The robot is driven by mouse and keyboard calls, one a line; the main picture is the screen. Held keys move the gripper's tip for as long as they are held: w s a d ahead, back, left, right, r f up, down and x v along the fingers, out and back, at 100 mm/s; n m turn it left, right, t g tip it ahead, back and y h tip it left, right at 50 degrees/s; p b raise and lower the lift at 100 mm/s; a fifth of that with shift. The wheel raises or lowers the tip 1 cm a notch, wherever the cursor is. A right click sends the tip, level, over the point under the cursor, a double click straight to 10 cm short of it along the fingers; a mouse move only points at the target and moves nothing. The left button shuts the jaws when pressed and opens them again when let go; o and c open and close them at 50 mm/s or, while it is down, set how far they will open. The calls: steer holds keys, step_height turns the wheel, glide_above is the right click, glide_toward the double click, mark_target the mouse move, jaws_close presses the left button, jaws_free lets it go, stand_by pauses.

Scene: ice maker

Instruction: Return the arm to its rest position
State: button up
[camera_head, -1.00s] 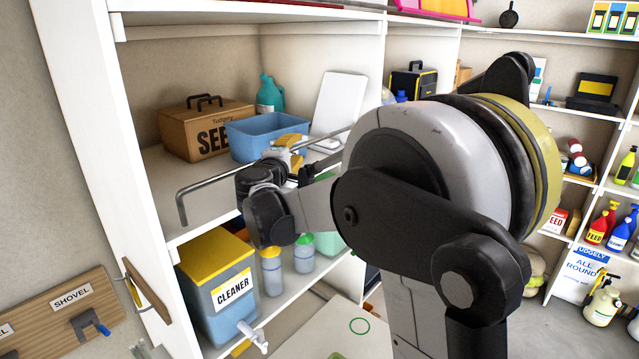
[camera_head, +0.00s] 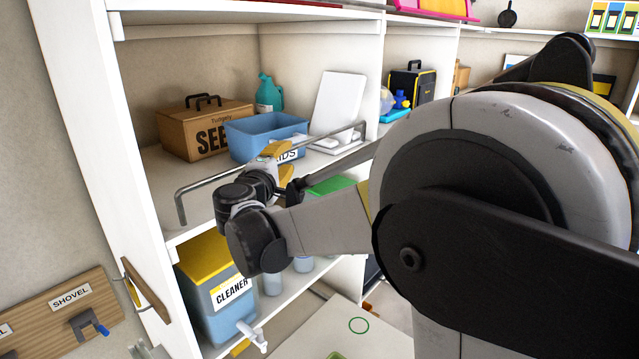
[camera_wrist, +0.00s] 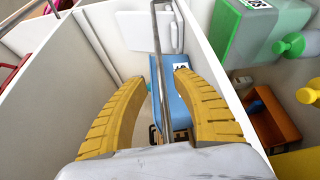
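My gripper (camera_wrist: 160,80) has two curved yellow fingers, which stand apart with no object gripped between them. In the head view my gripper (camera_head: 272,155) is at the front of the middle shelf, close to the metal rail (camera_head: 205,184) and the blue bin (camera_head: 245,140). In the wrist view the rail (camera_wrist: 158,50) runs through the gap between the fingers, and the blue bin (camera_wrist: 172,95) lies beyond it. I cannot tell whether a finger touches the rail. My arm crosses the right half of the head view and hides part of the shelves.
A cardboard seed box (camera_head: 195,130), a teal jug (camera_head: 268,92) and a white board (camera_head: 338,105) stand on the middle shelf. A cleaner container (camera_head: 220,295) with a tap is below. The white upright panel (camera_head: 110,150) stands to the left.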

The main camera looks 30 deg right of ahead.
stand_by(0.3)
steer(key=s+f+m+g+y+b, duration=0.5)
steer(key=s+f+b, duration=1.05)
steer(key=f, duration=0.65)
steer(key=s+a+f+m+y+b, duration=0.2)
steer(key=s+a+f+y+b, duration=0.1)
steer(key=s+a+f, duration=0.3)
steer(key=s+a+f+m+y+b, duration=0.3)
steer(key=s+f, duration=0.7)
steer(key=f, duration=0.4)
steer(key=a+y+b, duration=0.1)
steer(key=a+b, duration=0.1)
steer(key=b, duration=0.1)
steer(key=shift+s+a+g, duration=0.3)
steer(key=shift+s+a, duration=0.05)
